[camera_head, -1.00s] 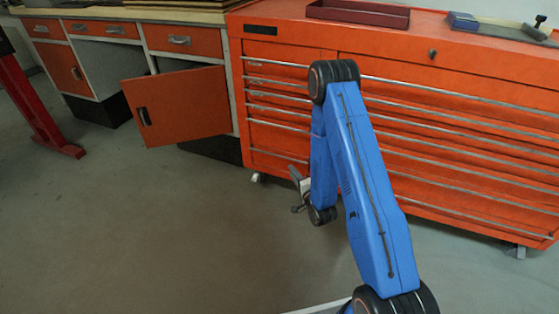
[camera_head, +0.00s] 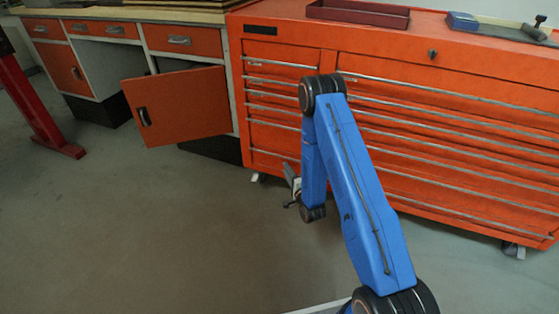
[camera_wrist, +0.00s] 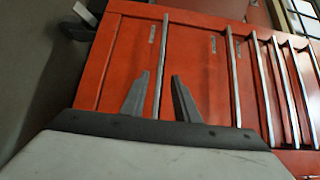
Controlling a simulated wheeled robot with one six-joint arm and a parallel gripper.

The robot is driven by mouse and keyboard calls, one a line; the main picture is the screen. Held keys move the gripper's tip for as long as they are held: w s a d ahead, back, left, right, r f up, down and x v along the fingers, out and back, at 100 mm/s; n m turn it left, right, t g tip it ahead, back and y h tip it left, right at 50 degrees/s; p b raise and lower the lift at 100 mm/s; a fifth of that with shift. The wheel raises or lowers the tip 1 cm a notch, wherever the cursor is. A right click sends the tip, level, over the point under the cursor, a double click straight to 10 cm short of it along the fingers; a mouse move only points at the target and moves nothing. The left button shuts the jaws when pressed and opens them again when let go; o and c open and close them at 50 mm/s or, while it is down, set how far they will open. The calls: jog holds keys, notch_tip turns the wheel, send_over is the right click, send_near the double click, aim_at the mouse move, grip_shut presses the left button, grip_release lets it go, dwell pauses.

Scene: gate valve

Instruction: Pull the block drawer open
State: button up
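The red-orange tool chest (camera_head: 430,70) has a left column of drawers with long metal bar handles. It fills most of the wrist view, turned sideways. My gripper (camera_wrist: 160,75) is open, its two grey fingers pointing at the drawer fronts. One bar handle (camera_wrist: 163,50) passes between the fingertips in that picture; I cannot tell whether they touch it. Another handle (camera_wrist: 233,75) lies right of the fingers. In the head view my gripper (camera_head: 292,183) is low in front of the left column, partly hidden behind my arm. All the chest drawers look shut. Which one is the block drawer is not marked.
A workbench cabinet with an open orange door (camera_head: 180,105) stands left of the chest. A red stand (camera_head: 40,115) is at far left. A dark red tray (camera_head: 358,12) lies on the chest. The grey floor (camera_head: 150,230) in front is clear.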

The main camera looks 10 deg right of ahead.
jog(key=w+a, duration=0.1)
jog(key=w, duration=0.7)
jog(key=shift+w+a, duration=0.35)
jog(key=shift+w, duration=0.05)
grip_shut()
